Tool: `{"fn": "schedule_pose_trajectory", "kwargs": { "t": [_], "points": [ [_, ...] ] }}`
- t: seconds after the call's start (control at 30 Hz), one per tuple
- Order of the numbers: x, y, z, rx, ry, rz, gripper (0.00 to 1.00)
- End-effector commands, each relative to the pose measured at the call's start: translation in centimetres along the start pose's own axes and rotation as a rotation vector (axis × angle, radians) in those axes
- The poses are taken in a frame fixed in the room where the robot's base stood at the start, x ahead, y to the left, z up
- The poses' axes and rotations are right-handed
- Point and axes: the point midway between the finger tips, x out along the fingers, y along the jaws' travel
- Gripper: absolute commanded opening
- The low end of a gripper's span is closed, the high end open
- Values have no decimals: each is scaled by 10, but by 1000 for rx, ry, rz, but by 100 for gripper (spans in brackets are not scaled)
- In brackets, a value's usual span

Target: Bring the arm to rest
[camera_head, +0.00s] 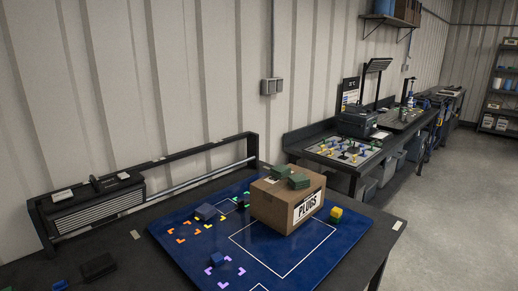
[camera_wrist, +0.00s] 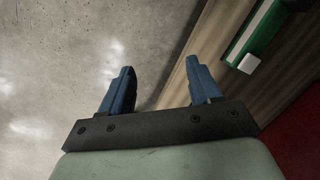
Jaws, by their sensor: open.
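My gripper (camera_wrist: 159,68) shows in the wrist view with its two blue fingers apart and nothing between them. Beyond the fingers are grey speckled floor (camera_wrist: 60,60) on the left and a brown wood-like surface (camera_wrist: 215,40) on the right. No object touches the fingers. My arm and gripper do not show in the head view, so their place over the bench cannot be told from it.
A cardboard box marked PLUGS (camera_head: 280,207) stands on a blue mat (camera_head: 215,248), with green pieces (camera_head: 298,181) on top. A yellow block (camera_head: 336,214) and blue blocks (camera_head: 205,212) lie around it. A dark rail frame (camera_head: 200,149) runs behind. A green strip (camera_wrist: 262,32) shows in the wrist view.

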Motion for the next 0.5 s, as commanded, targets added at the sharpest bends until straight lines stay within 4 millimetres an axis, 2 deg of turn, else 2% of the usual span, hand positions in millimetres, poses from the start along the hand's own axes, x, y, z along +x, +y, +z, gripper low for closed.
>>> {"fn": "schedule_pose_trajectory", "kwargs": {
  "t": [0.03, 0.2, 0.4, 0.5],
  "points": [
    [10, -14, 26, -17, -45, 6, 63],
    [38, -45, 99, -56, -184, 37, 63],
    [58, -65, 184, -100, -338, 93, 63],
    [62, -69, 217, -116, -397, 121, 63]
  ]
}}
